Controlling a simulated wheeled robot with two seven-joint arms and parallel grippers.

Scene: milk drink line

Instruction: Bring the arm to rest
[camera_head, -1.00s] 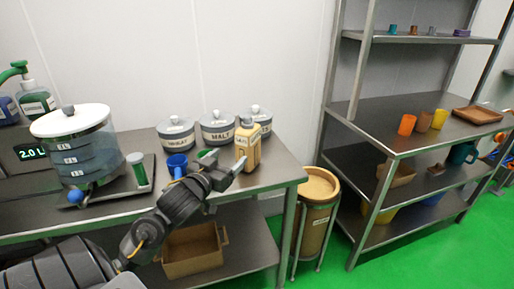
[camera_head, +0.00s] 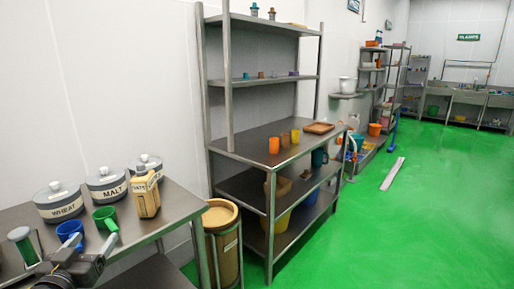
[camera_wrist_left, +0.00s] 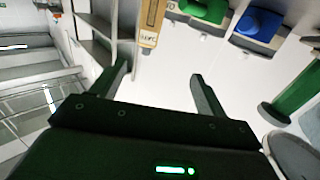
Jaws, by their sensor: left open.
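My left gripper (camera_head: 90,258) is in the lower left of the head view, low in front of the blue mug (camera_head: 70,233) and the green mug (camera_head: 105,218). In the left wrist view its two fingers (camera_wrist_left: 160,84) are spread apart with nothing between them. The mugs stand upright on the steel table, beside a tan carton (camera_head: 146,195). The wrist view shows the carton (camera_wrist_left: 150,22), the green mug (camera_wrist_left: 205,10) and the blue mug (camera_wrist_left: 258,24) beyond the fingers, apart from them. My right gripper is in neither view.
Lidded canisters marked WHEAT (camera_head: 60,206) and MALT (camera_head: 107,186) stand behind the mugs, with a third behind the carton. A lidded bin (camera_head: 222,245) stands between table and shelf rack (camera_head: 250,150). Green floor (camera_head: 400,220) is open at right.

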